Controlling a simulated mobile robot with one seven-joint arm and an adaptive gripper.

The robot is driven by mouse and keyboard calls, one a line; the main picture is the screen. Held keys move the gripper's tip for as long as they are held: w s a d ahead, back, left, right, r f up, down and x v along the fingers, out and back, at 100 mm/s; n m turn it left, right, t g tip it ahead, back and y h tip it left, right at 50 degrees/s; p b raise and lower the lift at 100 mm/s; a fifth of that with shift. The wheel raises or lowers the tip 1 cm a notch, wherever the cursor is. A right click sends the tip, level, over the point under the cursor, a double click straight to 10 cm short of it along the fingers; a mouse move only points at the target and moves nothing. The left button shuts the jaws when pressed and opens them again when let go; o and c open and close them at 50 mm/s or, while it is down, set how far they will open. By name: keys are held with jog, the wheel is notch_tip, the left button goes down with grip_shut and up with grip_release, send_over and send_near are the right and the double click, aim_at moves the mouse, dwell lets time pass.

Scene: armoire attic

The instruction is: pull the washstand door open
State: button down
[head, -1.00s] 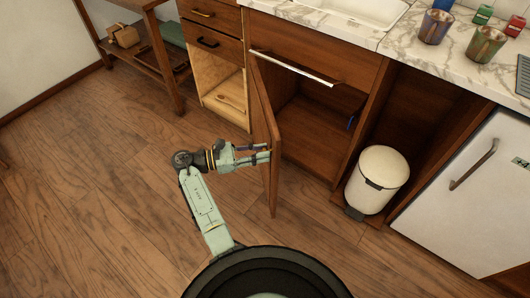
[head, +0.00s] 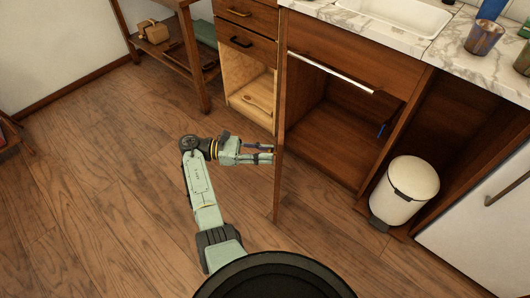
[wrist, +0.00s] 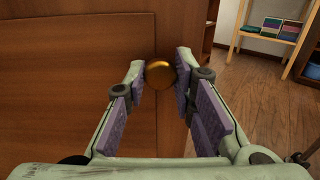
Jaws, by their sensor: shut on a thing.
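The washstand door (head: 279,160) stands wide open and shows nearly edge-on in the head view, swung out from the wooden washstand (head: 345,57). The dark inside of the washstand shows to the right of the door. My gripper (head: 268,153) is on the door's left side, at its outer face. In the wrist view, the fingers are shut on a round brass knob (wrist: 160,74), and the brown door panel (wrist: 60,75) fills the left and middle. The knob is hidden in the head view.
A white pedal bin (head: 405,190) stands right of the washstand, with a white fridge (head: 480,220) beyond it. A drawer cabinet (head: 248,65) is left of the washstand. A wooden shelf stand (head: 170,50) is at the upper left. The wood floor (head: 90,180) at left is clear.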

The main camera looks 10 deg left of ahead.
jog(key=shift+s, duration=0.1)
jog(key=c, duration=1.3)
grip_release()
jog(key=shift+c, duration=0.2)
jog(key=shift+a, duration=0.1)
jog(key=a, duration=0.7)
jog(key=shift+a, duration=0.15)
